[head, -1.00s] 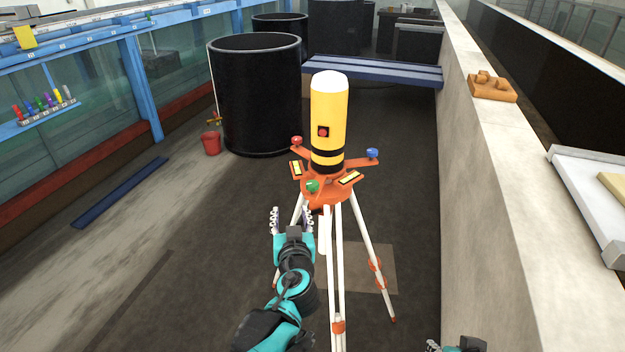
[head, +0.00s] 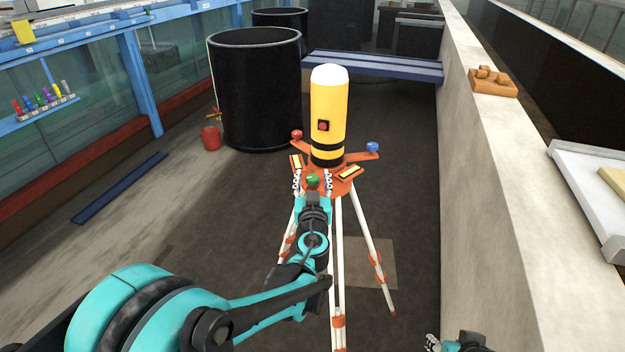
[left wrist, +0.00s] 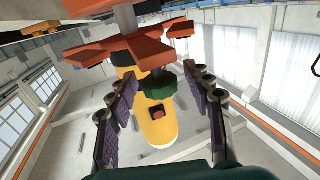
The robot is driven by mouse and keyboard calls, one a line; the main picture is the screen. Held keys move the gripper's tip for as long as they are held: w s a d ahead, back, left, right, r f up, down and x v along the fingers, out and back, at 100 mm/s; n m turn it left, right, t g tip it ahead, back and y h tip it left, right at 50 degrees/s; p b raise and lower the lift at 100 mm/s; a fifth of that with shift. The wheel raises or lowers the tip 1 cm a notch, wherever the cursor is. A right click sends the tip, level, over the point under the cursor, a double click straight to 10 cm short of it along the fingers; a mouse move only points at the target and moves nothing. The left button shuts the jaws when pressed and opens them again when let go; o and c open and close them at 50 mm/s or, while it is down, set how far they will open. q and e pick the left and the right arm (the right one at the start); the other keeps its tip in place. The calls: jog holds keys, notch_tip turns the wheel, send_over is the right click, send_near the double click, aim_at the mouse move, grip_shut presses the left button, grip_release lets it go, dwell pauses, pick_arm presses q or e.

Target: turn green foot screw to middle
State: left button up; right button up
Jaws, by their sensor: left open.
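The green foot screw (head: 313,181) sits on the near arm of the orange tripod head (head: 343,185), below the yellow cylinder (head: 328,115). My left gripper (head: 313,182) is open, with one finger on each side of the green screw. In the left wrist view the green screw (left wrist: 158,85) shows between the two open fingers (left wrist: 160,92), apart from both pads. The red foot screw (head: 296,135) and the blue foot screw (head: 373,147) stand on the other arms. Part of my right gripper (head: 433,343) shows at the bottom edge; its fingertips are too small to judge.
White tripod legs (head: 367,240) stand just below the head. A concrete wall (head: 475,200) runs along the right. A large black tank (head: 255,95) and a red bucket (head: 211,138) stand behind to the left. The floor on the left has free room around a blue plank (head: 120,188).

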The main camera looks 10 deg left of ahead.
pick_arm(q)
grip_shut()
jog(key=shift+n+y, duration=0.3)
jog(key=shift+y, duration=0.1)
jog(key=n+g+y, duration=0.1)
jog(key=y, duration=0.1)
jog(key=shift+d+n+y, duration=0.1)
jog(key=shift+n+y, duration=0.2)
jog(key=shift+n, duration=0.1)
jog(key=n+g+y+b, duration=0.1)
jog(key=n+g+y, duration=0.2)
jog(key=y, duration=0.1)
jog(key=n+g+y, duration=0.2)
jog(key=g, duration=0.1)
jog(key=n+g+y, duration=0.3)
jog(key=g, duration=0.1)
jog(key=shift+n, duration=0.3)
jog(key=shift+s+g, duration=0.1)
jog(key=shift+g, duration=0.2)
